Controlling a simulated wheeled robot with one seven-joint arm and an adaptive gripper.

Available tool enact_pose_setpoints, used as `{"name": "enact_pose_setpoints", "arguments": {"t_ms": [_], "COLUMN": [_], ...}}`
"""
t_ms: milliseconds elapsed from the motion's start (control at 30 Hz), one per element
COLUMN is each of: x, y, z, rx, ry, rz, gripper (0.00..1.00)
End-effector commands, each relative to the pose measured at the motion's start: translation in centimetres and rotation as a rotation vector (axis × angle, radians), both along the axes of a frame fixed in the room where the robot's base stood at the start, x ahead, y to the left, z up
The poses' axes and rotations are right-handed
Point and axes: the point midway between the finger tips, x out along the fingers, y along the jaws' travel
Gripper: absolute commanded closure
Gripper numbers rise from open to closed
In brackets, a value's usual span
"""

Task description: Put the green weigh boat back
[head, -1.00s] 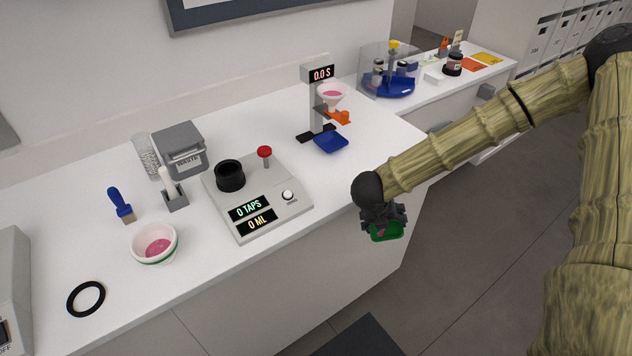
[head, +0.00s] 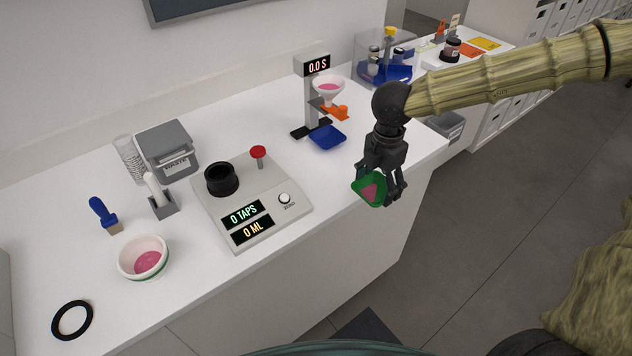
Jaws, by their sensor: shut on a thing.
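The green weigh boat (head: 362,198) is held in my gripper (head: 384,193) in the head view. My gripper is shut on it, just off the front edge of the white counter. The boat is tilted, and pink colour shows on its inside. My fingers hide part of its right side. A blue weigh boat (head: 327,138) sits on the counter, to the upper left of my gripper, below the funnel stand.
The funnel stand (head: 312,95) holds a funnel with pink in it. Bare counter (head: 345,170) lies beside my gripper.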

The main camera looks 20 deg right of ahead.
Motion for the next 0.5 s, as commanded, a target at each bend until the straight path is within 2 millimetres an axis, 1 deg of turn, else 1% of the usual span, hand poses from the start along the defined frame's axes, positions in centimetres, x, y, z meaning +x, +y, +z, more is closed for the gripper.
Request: {"name": "enact_pose_setpoints", "arguments": {"t_ms": [167,500], "x": [1.4,5.0], "y": [1.6,5.5], "z": [0.0,-0.5], "rx": [-0.001,-0.003], "ry": [0.001,0.001], "rz": [0.001,0.003], "gripper": [0.46,0.46]}}
